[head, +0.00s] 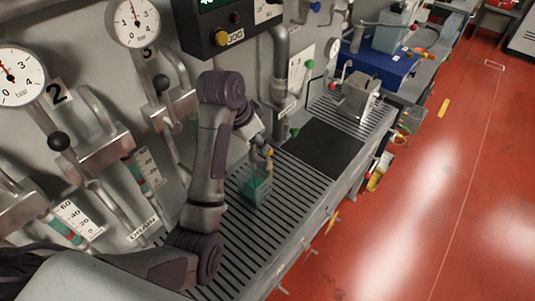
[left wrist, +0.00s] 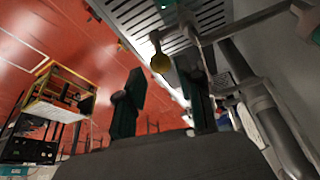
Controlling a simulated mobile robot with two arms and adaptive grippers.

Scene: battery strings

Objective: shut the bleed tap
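A small yellow knob (head: 268,153) shows right beside my left gripper (head: 258,140) in the head view, above the slatted bench; it may be the bleed tap's handle. In the left wrist view the yellow knob (left wrist: 160,62) is on a thin stem by a grey pipe, between and beyond the tips of my left gripper (left wrist: 163,85). The two dark fingers stand apart with nothing between them. I cannot tell whether either finger touches the knob. The tap's body is mostly hidden by my arm in the head view. My right gripper is not in view.
A greenish clear container (head: 257,189) stands on the slatted bench (head: 300,185) below the gripper. Gauges, black-knobbed levers (head: 59,141) and pipes line the wall panel at left. A grey metal block (head: 357,98) stands farther along the bench. The red floor (head: 440,210) at right is open.

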